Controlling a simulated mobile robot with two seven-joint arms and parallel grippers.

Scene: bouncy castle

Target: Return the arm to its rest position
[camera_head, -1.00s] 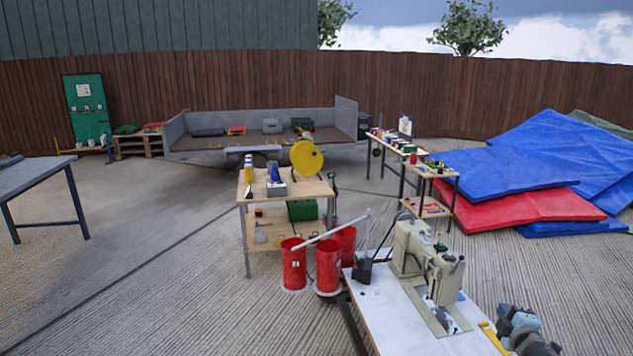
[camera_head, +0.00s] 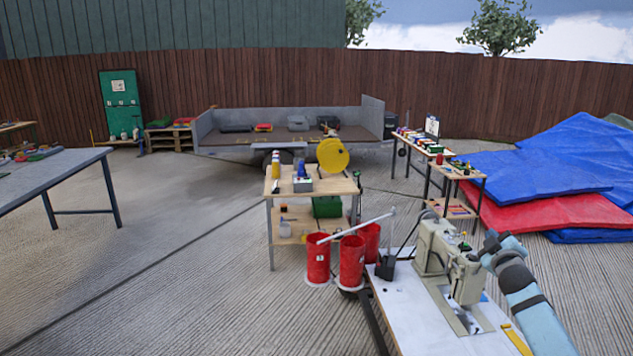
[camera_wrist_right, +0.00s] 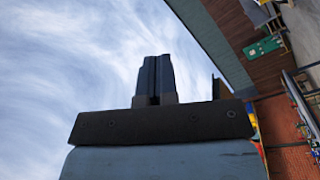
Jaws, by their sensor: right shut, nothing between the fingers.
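My right arm (camera_head: 525,295), light blue with dark bands, rises from the lower right corner of the head view, beside the sewing machine. My right gripper (camera_wrist_right: 156,78) shows in the wrist view with its two dark fingers together and nothing between them. It points up against cloudy sky, clear of any object. Its fingers cannot be made out in the head view. My left gripper is in neither view.
The sewing machine (camera_head: 440,258) stands on a white table (camera_head: 415,310) close to my right arm. Red buckets (camera_head: 351,262) and a wooden cart (camera_head: 338,187) stand ahead. A grey table (camera_head: 50,178) is at left. Open paved ground lies between.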

